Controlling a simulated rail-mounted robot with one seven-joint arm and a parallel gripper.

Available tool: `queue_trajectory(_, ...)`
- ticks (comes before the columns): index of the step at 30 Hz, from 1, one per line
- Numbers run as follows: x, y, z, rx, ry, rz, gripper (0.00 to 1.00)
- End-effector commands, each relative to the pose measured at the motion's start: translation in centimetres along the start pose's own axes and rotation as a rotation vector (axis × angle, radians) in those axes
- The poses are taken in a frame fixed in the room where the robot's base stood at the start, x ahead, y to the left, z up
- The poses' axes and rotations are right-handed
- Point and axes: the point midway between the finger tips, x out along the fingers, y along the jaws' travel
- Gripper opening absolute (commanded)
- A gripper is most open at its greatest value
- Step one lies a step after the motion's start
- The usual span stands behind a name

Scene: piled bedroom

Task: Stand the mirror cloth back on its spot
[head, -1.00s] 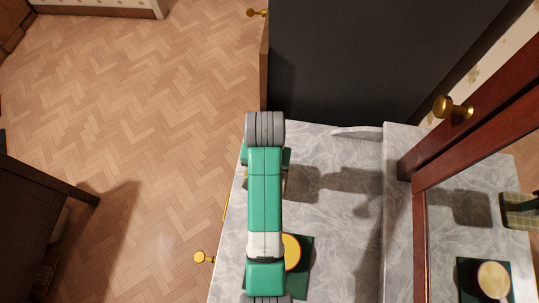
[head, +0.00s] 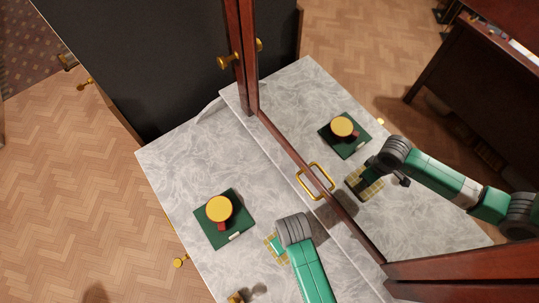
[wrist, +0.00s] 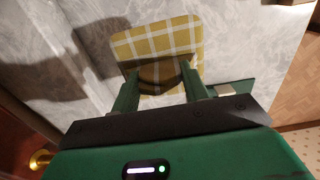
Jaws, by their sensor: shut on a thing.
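The mirror cloth is a yellow and white checked piece (wrist: 157,45). In the wrist view my gripper (wrist: 162,90) is shut on its near edge, where a darker brown part shows between the fingers. In the head view my gripper (head: 283,250) is low over the grey marble top, and the cloth (head: 270,247) shows only partly beside it. I cannot tell whether the cloth touches the marble. A dark green mat (head: 238,228) with a pale label lies to the left of my gripper. A yellow-topped round thing (head: 219,208) with a red part stands on it.
The mirror (head: 430,225) in its red-brown frame stands right of my gripper and reflects the arm, cloth and mat. A gold handle (head: 315,181) shows near the frame's lower rail. The marble left of the mat (head: 175,165) is clear.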

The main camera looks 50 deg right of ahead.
Motion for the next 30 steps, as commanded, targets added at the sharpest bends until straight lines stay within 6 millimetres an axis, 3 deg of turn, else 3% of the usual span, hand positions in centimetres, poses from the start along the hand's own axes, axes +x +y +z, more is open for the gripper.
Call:
queue_trajectory(4,-0.3,0.3,0.9,0.001,0.002,0.0,0.03)
queue_trajectory(18,-0.5,0.2,1.0,0.0,0.001,0.0,0.03)
queue_trajectory(30,5.3,0.3,0.9,0.001,0.001,0.0,0.03)
